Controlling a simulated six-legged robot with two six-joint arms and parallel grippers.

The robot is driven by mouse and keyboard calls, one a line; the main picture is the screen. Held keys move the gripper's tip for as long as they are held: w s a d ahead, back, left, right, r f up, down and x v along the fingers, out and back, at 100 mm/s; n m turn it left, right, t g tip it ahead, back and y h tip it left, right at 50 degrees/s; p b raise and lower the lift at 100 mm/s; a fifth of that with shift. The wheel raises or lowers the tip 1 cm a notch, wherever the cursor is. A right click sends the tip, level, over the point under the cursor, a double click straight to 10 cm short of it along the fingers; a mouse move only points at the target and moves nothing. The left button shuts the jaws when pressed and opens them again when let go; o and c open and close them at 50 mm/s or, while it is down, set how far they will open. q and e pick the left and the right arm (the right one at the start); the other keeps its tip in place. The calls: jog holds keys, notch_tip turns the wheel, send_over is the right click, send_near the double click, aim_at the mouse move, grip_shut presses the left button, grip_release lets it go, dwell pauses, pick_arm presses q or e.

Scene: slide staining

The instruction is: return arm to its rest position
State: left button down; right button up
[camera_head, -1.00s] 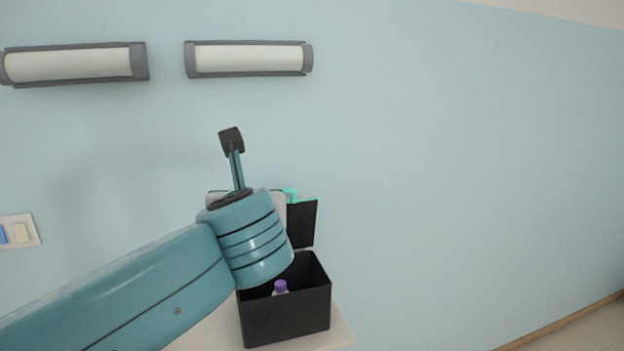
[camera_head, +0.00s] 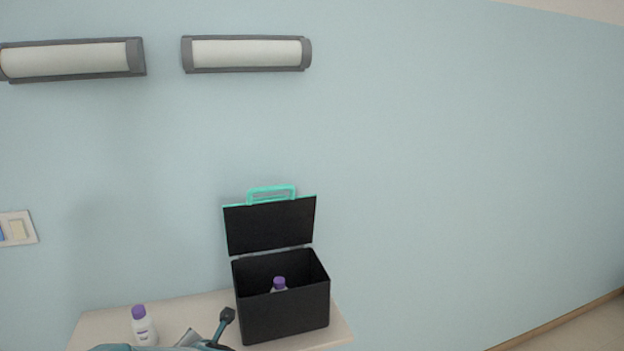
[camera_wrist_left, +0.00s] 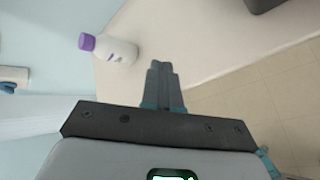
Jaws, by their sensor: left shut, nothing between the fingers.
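My left gripper shows in the left wrist view (camera_wrist_left: 162,78) with its two fingers together and nothing between them. Its arm shows low at the bottom edge of the head view, in front of the table (camera_head: 105,325). A white bottle with a purple cap (camera_head: 144,326) stands on the table left of the arm. The same bottle shows in the left wrist view (camera_wrist_left: 112,49), apart from the fingers. My right gripper is in neither view.
A black box (camera_head: 285,312) with its lid raised and a green handle (camera_head: 271,192) stands on the table. A purple-capped bottle (camera_head: 279,285) is inside it. Two wall lamps (camera_head: 247,54) (camera_head: 70,60) and a switch plate (camera_head: 18,229) are on the wall. Free wall lies to the right.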

pick_arm(q)
jog(key=s+d+f+m+g+h, duration=0.2)
jog(key=s+f+m+h, duration=0.1)
jog(key=s+f+m, duration=0.65)
jog(key=s+d+f+m+g+h, duration=0.2)
jog(key=s+f+m, duration=0.35)
jog(key=f, duration=0.75)
jog(key=s+d+f+m+g+h, duration=0.1)
jog(key=s+d+m+g+h, duration=0.1)
jog(key=s+d+m, duration=0.3)
jog(key=s+d+f+m+g+h, duration=0.1)
jog(key=s+d+m+g+h, duration=0.1)
jog(key=s+m, duration=0.6)
jog(key=s+d+h, duration=0.1)
jog(key=s+d, duration=0.1)
jog(key=s, duration=0.3)
jog(key=shift+d+f+m+g, duration=0.25)
jog(key=shift+d+m+g, duration=0.05)
jog(key=shift+d, duration=0.05)
